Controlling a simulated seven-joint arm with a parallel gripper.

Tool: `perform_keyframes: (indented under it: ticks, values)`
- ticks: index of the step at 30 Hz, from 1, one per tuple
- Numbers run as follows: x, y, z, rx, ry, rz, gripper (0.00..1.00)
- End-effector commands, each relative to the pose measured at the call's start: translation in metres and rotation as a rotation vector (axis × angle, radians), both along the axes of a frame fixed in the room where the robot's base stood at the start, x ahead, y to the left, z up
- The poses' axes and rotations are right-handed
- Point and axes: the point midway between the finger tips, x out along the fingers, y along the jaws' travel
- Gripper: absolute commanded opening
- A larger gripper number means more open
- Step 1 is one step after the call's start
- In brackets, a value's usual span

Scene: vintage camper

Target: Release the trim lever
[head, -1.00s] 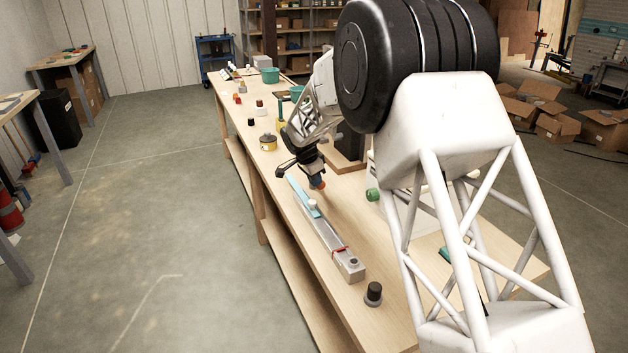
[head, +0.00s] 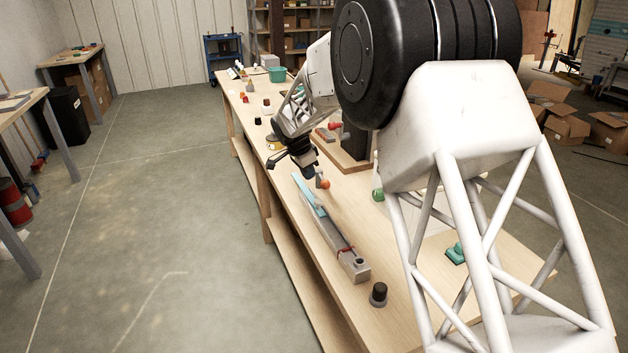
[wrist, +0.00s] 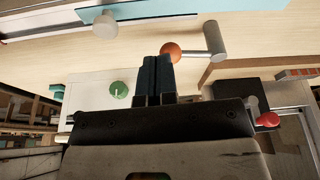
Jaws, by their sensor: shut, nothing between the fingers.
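A lever with an orange ball knob and a grey arm shows in the wrist view, its ball (wrist: 171,51) just right of the fingertips. The same orange ball (head: 324,184) is by the fingertips in the head view. My gripper (wrist: 153,58) is shut and empty, with its fingers side by side; in the head view my gripper (head: 312,172) is above the bench. I cannot tell whether it touches the ball. A grey rail (head: 345,255) with a blue strip lies along the bench; its white knob (wrist: 105,24) shows in the wrist view. No label shows which part is the trim lever.
A green knob (wrist: 119,90) sits on a white panel near the fingers. A red-knobbed lever (wrist: 267,119) is at the right of the wrist view. A black-topped cylinder (head: 379,293) stands near the rail's front end. The floor left of the bench is clear.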

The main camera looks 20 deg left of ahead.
Motion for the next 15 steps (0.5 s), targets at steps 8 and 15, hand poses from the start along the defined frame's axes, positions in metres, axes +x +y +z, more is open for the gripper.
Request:
perform_keyframes:
  ticks: [8,15]
  values:
    - [-0.010,0.008,0.043,0.000,-0.001,0.001,0.00]
    - [-0.015,0.011,0.061,0.001,0.000,0.001,0.00]
